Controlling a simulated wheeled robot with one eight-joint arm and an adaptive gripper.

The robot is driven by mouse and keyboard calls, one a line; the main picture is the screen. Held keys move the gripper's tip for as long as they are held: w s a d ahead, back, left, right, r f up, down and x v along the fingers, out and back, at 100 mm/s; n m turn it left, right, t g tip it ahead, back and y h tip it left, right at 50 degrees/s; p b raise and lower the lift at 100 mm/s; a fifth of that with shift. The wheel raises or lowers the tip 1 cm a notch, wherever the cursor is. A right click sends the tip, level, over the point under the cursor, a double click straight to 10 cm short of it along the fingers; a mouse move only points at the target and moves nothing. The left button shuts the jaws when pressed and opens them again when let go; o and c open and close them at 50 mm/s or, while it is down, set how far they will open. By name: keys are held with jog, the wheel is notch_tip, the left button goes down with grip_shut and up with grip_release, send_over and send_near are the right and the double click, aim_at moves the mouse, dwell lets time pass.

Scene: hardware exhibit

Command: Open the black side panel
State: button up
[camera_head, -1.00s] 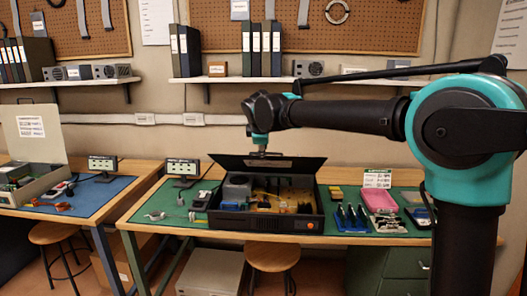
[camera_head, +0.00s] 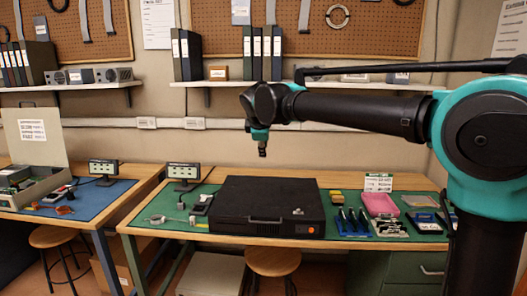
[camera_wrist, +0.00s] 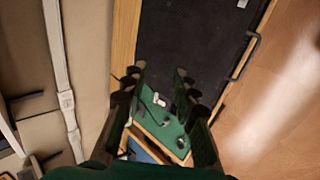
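The black case (camera_head: 235,228) sits on the green mat of the right bench. Its black panel (camera_head: 265,195) lies flat and shut over the top, hiding the inside, with a small light label (camera_head: 297,211) near the front right. A handle is on the case's front. My gripper (camera_head: 262,152) hangs above the back part of the panel, apart from it. In the wrist view my gripper (camera_wrist: 158,75) shows its two fingers spread, with nothing between them. The panel (camera_wrist: 190,45) also shows there, beyond the fingertips.
Small tools and a pink tray (camera_head: 379,204) lie right of the case. A small display (camera_head: 183,171) and cables stand to its left. A shelf (camera_head: 300,84) with binders runs along the wall behind. An open beige case (camera_head: 38,138) is on the left bench.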

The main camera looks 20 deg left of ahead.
jog(key=v, duration=1.5)
jog(key=shift+s, duration=0.25)
dwell(0.8)
jog(key=shift+f, duration=0.2)
